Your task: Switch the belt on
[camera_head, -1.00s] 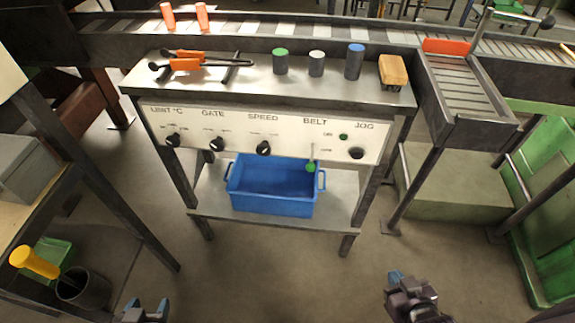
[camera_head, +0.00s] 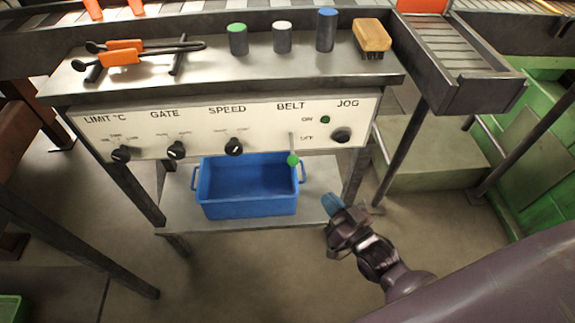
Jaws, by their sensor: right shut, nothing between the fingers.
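The BELT switch is a thin lever with a green ball knob (camera_head: 293,160) on the white control panel (camera_head: 205,125). The lever hangs down, with its knob below the OFF mark. The ON mark is above it, beside a small green round piece (camera_head: 325,119). My right gripper (camera_head: 332,203) is below and to the right of the knob, apart from it and in front of the panel stand. Its blue fingertips are together and hold nothing. My left gripper is out of view.
A black JOG button (camera_head: 341,135) is right of the lever. A blue bin (camera_head: 247,207) stands on the lower shelf under the panel. Tongs (camera_head: 125,54), several capped cylinders and a brush (camera_head: 372,36) lie on the top. A stand leg (camera_head: 357,175) is near my right gripper.

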